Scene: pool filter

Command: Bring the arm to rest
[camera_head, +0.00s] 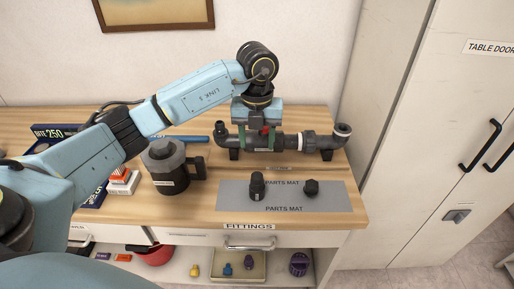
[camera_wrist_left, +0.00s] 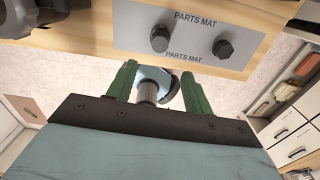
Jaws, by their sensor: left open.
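My left gripper (camera_head: 256,142) hangs from the bent blue arm at the back of the bench, in front of part of a dark pipe assembly (camera_head: 292,141). Its two green fingers stand apart, and the wrist view also shows them apart (camera_wrist_left: 158,88), with no part gripped between them. A small red piece (camera_head: 265,130) shows between the fingers in the head view; whether the fingers touch the pipe is unclear. My right gripper is out of view.
A grey parts mat (camera_head: 230,197) holds two black fittings (camera_head: 257,185) (camera_head: 311,187). A dark lidded pot (camera_head: 168,168) and small boxes (camera_head: 123,182) stand left. Drawers and shelf bins lie below. A white cabinet (camera_head: 425,130) stands right.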

